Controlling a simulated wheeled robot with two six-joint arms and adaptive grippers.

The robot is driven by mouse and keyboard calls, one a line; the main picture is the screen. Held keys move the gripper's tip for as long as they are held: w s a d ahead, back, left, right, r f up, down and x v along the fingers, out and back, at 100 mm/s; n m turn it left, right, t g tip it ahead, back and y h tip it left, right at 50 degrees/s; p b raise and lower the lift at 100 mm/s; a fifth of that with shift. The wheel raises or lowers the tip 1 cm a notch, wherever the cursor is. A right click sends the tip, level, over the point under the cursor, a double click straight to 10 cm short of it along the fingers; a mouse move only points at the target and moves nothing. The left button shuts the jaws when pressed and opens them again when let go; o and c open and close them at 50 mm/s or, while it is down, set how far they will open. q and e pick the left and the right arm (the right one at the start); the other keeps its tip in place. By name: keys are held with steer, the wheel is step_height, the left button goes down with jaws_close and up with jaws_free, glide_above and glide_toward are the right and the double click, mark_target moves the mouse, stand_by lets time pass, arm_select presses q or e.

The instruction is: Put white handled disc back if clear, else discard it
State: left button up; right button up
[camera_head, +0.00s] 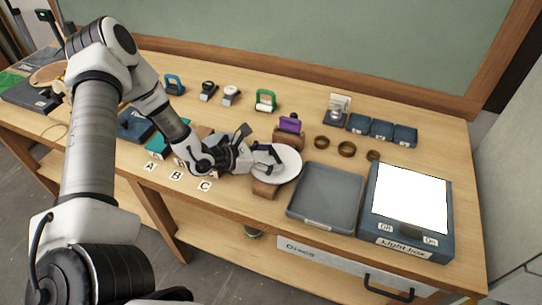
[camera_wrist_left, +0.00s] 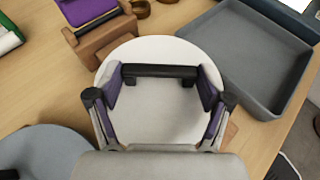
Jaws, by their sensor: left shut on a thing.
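The white handled disc (camera_head: 288,172) is at the middle of the bench, over a wooden stand (camera_head: 264,189). My left gripper (camera_head: 268,158) is shut on its black handle. In the left wrist view the purple-padded fingers (camera_wrist_left: 160,92) sit at the two ends of the black handle bar, and the white disc (camera_wrist_left: 160,120) lies under them. Whether the disc touches the stand I cannot tell. The light box (camera_head: 376,225) at the right has a bright white panel and labels reading Off and On. My right gripper is not in view.
An empty grey tray (camera_head: 325,224) lies between disc and light box. Brass rings (camera_head: 347,149) and small blue trays (camera_head: 381,130) lie further back. A drawer (camera_head: 330,262) is under the bench front.

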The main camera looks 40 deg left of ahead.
arm_select(q)
steer(key=shift+f, duration=0.15)
steer(key=o, duration=1.3)
steer(key=shift+c, duration=0.2)
steer(key=shift+o, duration=0.4)
